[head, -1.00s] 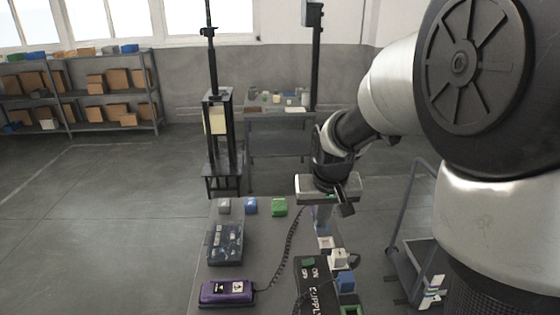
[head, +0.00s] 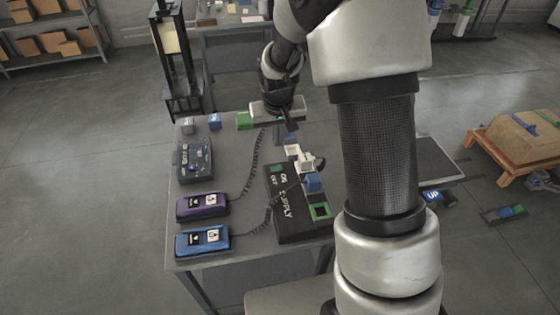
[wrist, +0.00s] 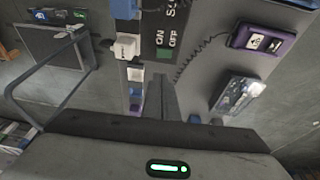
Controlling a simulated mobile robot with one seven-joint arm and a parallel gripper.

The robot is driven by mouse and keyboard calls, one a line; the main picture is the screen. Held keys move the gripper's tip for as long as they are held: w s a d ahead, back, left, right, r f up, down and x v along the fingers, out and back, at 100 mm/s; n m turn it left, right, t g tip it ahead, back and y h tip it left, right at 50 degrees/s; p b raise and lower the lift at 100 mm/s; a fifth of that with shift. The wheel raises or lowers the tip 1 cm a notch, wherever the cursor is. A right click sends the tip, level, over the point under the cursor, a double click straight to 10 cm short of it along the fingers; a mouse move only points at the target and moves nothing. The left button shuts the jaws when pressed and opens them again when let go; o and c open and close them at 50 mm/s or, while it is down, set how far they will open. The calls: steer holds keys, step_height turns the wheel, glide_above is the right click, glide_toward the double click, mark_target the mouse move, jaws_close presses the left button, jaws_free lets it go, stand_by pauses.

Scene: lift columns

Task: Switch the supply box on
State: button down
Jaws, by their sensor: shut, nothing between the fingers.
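The supply box (head: 290,222) is a black box at the right side of the table, lettered SUPPLY, with ON and OFF marks beside a small green switch (head: 277,169). In the wrist view the box (wrist: 178,38) is at the top, and its green switch (wrist: 162,52) lies beyond my fingers. I cannot tell which way the switch is set. My gripper (head: 290,132) is shut and empty, beyond the switch end of the box in the head view. In the wrist view my gripper (wrist: 164,78) points toward that end and appears apart from it.
White and blue blocks (head: 313,182) line the box's right side. A purple pendant (head: 202,206) and a blue pendant (head: 202,241) with coiled cords lie to its left. A dark clear-topped case (head: 194,160) and a green block (head: 243,120) are farther back.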

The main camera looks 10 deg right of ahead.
steer(key=p, duration=0.1)
glide_above(281, 167)
steer(key=f, duration=0.7)
steer(key=s+f, duration=0.1)
steer(key=f, duration=0.3)
steer(key=shift+a, duration=0.4)
steer(key=shift+d+f, duration=0.1)
steer(key=shift+f, duration=0.6)
steer(key=shift+d+f+b, duration=0.2)
steer(key=shift+f+b, duration=0.2)
steer(key=shift+b, duration=0.3)
steer(key=shift+r, duration=0.2)
steer(key=shift+f, duration=0.1)
steer(key=shift+a, duration=0.1)
